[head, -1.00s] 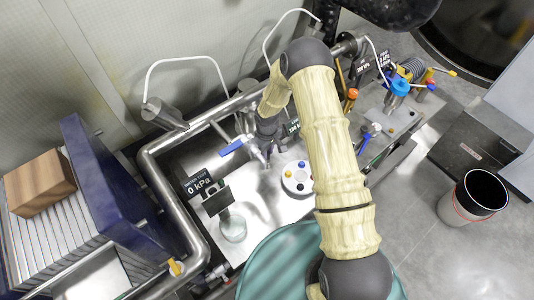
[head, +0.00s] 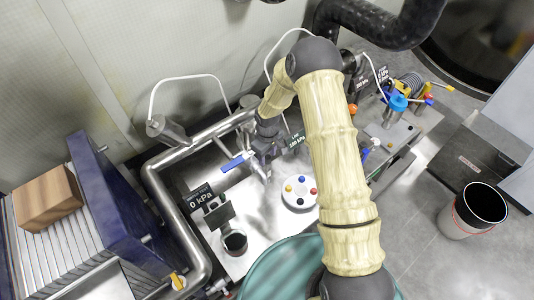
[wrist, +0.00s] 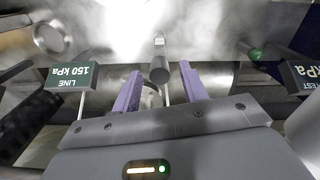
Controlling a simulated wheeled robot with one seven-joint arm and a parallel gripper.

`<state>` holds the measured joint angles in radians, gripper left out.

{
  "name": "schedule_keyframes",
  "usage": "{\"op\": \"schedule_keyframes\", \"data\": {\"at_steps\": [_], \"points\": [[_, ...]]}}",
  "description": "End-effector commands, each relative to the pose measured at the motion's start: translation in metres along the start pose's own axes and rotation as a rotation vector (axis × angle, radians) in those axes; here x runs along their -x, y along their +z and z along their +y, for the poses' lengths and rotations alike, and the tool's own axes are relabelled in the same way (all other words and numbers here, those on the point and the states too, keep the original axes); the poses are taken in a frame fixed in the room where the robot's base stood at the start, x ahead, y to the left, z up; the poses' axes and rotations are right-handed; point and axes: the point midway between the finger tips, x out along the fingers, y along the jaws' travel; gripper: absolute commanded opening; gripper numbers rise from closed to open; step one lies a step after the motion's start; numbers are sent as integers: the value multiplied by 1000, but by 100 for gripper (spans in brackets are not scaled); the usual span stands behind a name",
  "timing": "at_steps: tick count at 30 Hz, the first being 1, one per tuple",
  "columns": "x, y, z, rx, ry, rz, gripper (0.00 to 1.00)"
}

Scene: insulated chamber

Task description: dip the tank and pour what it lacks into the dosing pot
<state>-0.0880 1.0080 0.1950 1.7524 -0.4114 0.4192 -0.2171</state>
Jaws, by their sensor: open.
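My gripper (head: 264,163) is over the steel bench, close to a blue-handled lever (head: 235,161). In the wrist view its purple fingers (wrist: 160,72) are apart, and a grey cylindrical stub (wrist: 159,66) shows between them; I cannot tell whether they touch it. A small clear vessel (head: 235,243) stands under a dark bracket by the "0 kPa" sign (head: 200,197) and holds something dark with a reddish edge. A large teal round vessel (head: 285,265) is at the bottom, partly hidden by my arm. I cannot tell which vessel is the tank or the dosing pot.
A white disc with coloured knobs (head: 300,191) lies on the bench. A "LINE 150 kPa" sign (wrist: 72,76) is beside my gripper. A blue-capped canister (head: 396,110) stands at right. A steel pipe (head: 168,205) edges the bench. A bin (head: 457,216) stands on the floor.

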Motion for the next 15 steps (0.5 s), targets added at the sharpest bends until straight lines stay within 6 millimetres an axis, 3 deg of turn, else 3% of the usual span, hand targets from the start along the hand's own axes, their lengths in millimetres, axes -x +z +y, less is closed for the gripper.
{"op": "schedule_keyframes", "data": {"at_steps": [8,15], "points": [[14,-1,1,0,1,2,43],[51,0,1,-1,2,3,43]]}}
